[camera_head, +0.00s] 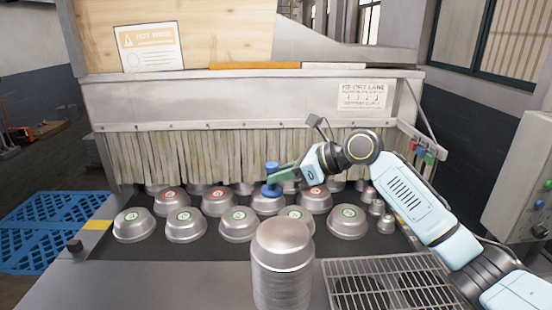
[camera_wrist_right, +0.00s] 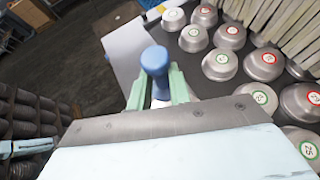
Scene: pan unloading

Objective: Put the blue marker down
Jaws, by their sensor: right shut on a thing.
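The blue marker (camera_head: 271,178) has a round knob top and a wider base. My right gripper (camera_head: 282,175) has green fingers and is shut on the marker, holding it upright. In the head view the marker's base lines up with the top of a metal pan (camera_head: 268,205) in the middle of the group; I cannot tell whether it touches the pan. In the right wrist view the marker (camera_wrist_right: 155,62) stands between the green fingers (camera_wrist_right: 157,88), and its lower end is partly hidden. My left gripper is not in view.
Several upturned metal pans with red or green labels, such as one at the left (camera_head: 134,226), cover the dark belt. A tall pan stack (camera_head: 283,262) stands in front. A metal grate (camera_head: 390,285) is front right. Hanging strips (camera_head: 210,155) close off the back.

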